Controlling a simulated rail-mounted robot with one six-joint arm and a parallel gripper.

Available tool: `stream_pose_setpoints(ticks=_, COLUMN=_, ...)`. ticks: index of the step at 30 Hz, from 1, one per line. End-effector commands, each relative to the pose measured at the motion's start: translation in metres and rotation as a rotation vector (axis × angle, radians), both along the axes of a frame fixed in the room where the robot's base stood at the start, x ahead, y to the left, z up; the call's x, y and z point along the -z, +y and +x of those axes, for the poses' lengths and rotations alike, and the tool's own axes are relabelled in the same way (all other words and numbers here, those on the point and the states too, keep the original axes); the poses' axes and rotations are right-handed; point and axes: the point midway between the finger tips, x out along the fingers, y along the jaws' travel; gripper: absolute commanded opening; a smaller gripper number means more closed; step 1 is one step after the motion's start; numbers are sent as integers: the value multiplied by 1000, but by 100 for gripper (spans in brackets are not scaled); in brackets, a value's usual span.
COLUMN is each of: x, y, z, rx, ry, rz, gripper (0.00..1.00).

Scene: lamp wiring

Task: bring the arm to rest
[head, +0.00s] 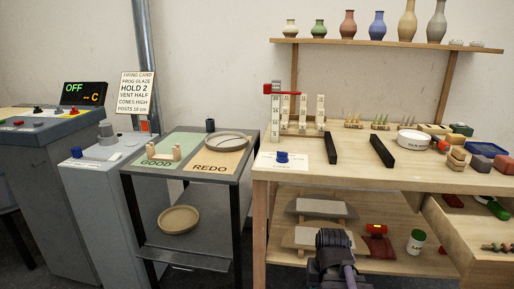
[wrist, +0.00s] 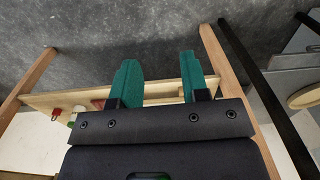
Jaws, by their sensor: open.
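My gripper (wrist: 158,85) shows in the wrist view with its two green fingers spread apart. Nothing is between the fingers. They point toward the dark grey floor and the edge of a wooden shelf. In the head view part of my arm (head: 335,262) shows at the bottom, in front of the lower shelf of the wooden bench; the fingertips are not visible there.
The wooden bench (head: 385,180) carries dark bars, a gauge and small items; vases stand on a shelf above. Its lower shelf (head: 385,262) holds boards and a red item. A metal cart (head: 228,180) with GOOD and REDO areas and grey cabinets stand left.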

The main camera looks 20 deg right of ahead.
Motion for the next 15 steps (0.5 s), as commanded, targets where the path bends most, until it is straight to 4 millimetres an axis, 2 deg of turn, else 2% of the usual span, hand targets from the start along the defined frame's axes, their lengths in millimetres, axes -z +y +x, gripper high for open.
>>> stream_pose_setpoints(ticks=1, x=0, y=28, z=9, rx=-77, ry=5, rz=-12, gripper=42)
stream_pose_setpoints(ticks=3, x=0, y=63, z=18, rx=-168, ry=6, rz=-19, gripper=42)
stream_pose_setpoints(ticks=10, x=0, y=168, z=30, rx=-428, ry=2, rz=-17, gripper=42)
stream_pose_setpoints(ticks=11, x=-27, y=164, z=30, rx=-418, ry=3, rz=-17, gripper=42)
stream_pose_setpoints(ticks=12, x=-45, y=162, z=30, rx=-413, ry=3, rz=-17, gripper=42)
stream_pose_setpoints(ticks=15, x=-80, y=161, z=30, rx=-410, ry=2, rz=-16, gripper=42)
